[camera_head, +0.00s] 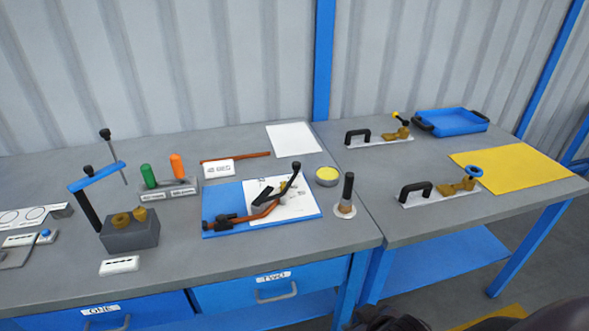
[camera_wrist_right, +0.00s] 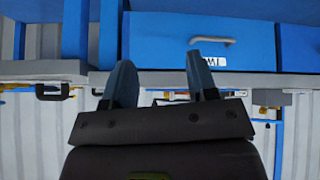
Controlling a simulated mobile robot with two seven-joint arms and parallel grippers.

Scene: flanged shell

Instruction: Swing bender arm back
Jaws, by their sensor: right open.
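The tube bender sits on a blue board (camera_head: 222,202) in the middle of the bench, with a white sheet under part of it. A copper-coloured tube (camera_head: 262,212) runs through it, with a black block (camera_head: 230,219) at its left end. Its dark bender arm (camera_head: 288,184) slants up to the right and ends in a black knob (camera_head: 296,164). My right gripper (camera_wrist_right: 160,68) is open and empty in the right wrist view, facing the blue bench drawers and apart from the bender. Dark parts of my right arm show at the head view's lower right edge. My left gripper is not in view.
A grey block with a blue lever (camera_head: 97,176) stands left. Green and orange handles (camera_head: 163,170) stand behind the board. A black-handled tool (camera_head: 347,195) stands upright right of the bender. Toggle clamps (camera_head: 440,190), a yellow mat (camera_head: 515,165) and a blue tray (camera_head: 452,122) are farther right.

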